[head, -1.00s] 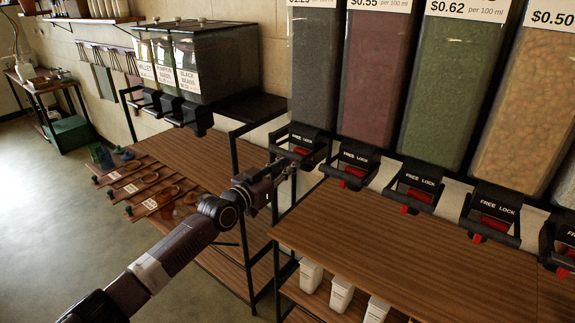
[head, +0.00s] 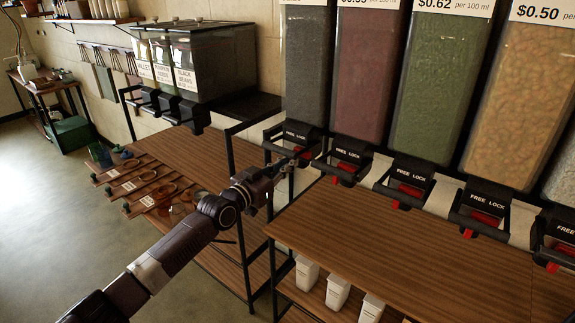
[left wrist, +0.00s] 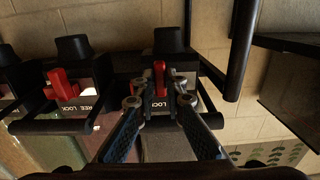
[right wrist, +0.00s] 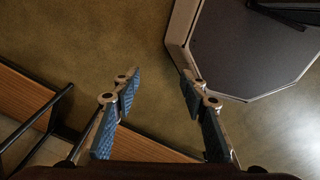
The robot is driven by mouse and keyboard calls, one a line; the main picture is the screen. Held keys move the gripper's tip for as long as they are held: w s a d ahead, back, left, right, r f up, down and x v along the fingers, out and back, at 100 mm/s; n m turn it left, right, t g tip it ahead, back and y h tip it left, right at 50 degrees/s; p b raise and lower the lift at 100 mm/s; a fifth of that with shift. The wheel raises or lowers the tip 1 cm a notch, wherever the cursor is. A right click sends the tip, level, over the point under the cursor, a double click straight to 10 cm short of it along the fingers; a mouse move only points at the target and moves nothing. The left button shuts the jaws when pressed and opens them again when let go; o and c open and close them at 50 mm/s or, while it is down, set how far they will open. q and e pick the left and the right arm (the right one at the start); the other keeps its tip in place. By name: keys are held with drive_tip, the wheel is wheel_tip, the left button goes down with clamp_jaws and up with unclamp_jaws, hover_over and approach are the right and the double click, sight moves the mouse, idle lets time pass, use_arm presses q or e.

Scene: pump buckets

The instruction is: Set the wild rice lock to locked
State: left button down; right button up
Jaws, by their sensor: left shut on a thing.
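The leftmost tall bin in the head view holds dark grains (head: 306,75); its name label is out of frame, so I cannot read it as wild rice. Its black dispenser head (head: 292,134) has a red lock lever, mostly hidden behind my gripper there. My left gripper (head: 298,156) is at this lever. In the left wrist view, where the picture is upside down, the red lever (left wrist: 161,80) stands between the fingertips of my left gripper (left wrist: 160,88), which are shut on it. My right gripper (right wrist: 158,80) is open and empty above the floor.
More bins with black heads and red levers run to the right, the nearest (head: 346,160) close by. A wooden shelf (head: 400,240) lies below them. Black-framed handles surround each head. Smaller bins (head: 185,75) stand at the left, with scoops (head: 150,190) below.

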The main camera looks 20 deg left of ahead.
use_arm(q)
drive_tip(key=c, duration=2.3)
unclamp_jaws()
drive_tip(key=shift+d+f, duration=0.15)
drive_tip(key=shift+f, duration=0.05)
drive_tip(key=shift+o, duration=1.6)
drive_tip(key=shift+d+r, duration=0.2)
drive_tip(key=shift+d, duration=0.1)
drive_tip(key=v, duration=1.2)
use_arm(e)
drive_tip(key=shift+w+a, duration=0.1)
drive_tip(key=shift+a, duration=0.55)
